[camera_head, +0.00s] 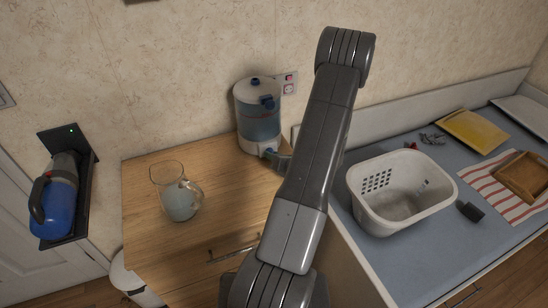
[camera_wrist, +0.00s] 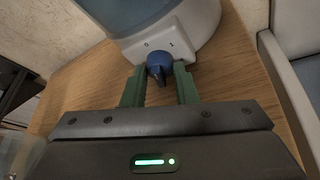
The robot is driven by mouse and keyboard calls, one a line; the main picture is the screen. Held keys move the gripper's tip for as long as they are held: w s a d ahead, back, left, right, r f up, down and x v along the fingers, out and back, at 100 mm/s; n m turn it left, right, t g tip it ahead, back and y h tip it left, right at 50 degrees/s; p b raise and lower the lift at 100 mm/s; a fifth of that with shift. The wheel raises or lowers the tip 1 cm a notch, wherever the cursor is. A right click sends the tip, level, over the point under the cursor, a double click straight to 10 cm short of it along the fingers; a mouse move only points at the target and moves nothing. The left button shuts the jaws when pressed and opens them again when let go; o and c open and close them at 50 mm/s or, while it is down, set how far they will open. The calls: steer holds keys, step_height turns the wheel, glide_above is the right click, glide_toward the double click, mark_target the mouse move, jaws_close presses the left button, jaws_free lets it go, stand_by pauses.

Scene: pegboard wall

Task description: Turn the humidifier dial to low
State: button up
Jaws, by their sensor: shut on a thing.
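The humidifier (camera_head: 258,118) stands at the back right of the wooden cabinet top, against the wall. It has a clear bluish tank and a white base. In the wrist view the white base (camera_wrist: 190,38) fills the top, with the blue dial (camera_wrist: 160,66) on its front between two small marks. My gripper (camera_wrist: 160,82) has its green fingers on both sides of the dial, shut on it. The dial's dark pointer faces down toward my gripper. In the head view my gripper (camera_head: 277,160) reaches the base's front, and my arm hides part of the area to its right.
A glass pitcher (camera_head: 178,196) of water stands on the cabinet top (camera_head: 150,235), left of the humidifier. A white basket (camera_head: 440,199) sits on the blue counter at right. A blue flask-like device (camera_head: 55,205) hangs in a black wall holder.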

steer(key=shift+m+y, duration=0.3)
steer(key=shift+m, duration=0.2)
steer(key=o, duration=1)
steer(key=shift+d, duration=0.1)
steer(key=b+v, duration=0.2)
steer(key=v, duration=1.1)
steer(key=shift+s+d+r, duration=0.1)
steer(key=shift+s+d, duration=0.05)
steer(key=shift+s, duration=0.2)
